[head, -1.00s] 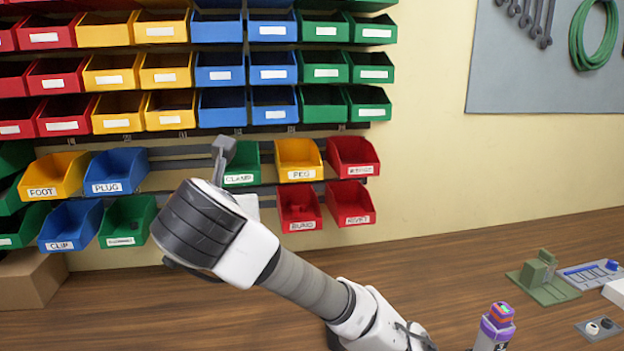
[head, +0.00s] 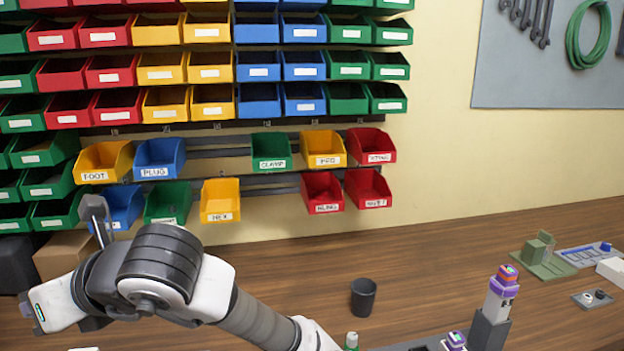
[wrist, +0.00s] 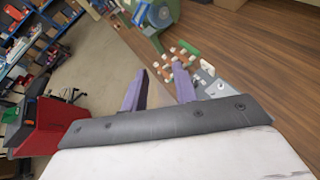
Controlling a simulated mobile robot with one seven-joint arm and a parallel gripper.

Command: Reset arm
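My arm (head: 165,262) reaches up from the bottom of the head view and bends to the left, in front of the lower bins. Its wrist end is at the far left; the fingers cannot be made out clearly there. In the wrist view my gripper (wrist: 161,74) has two purple fingers standing apart, with nothing between them. Beyond them are a wooden surface and the room's floor.
Wall bins, such as the yellow HEX bin (head: 220,200), hang behind the arm. A black cup (head: 364,297) and a purple-topped figure (head: 500,293) stand on the wooden table. Small blocks (wrist: 180,60) lie beyond the fingers.

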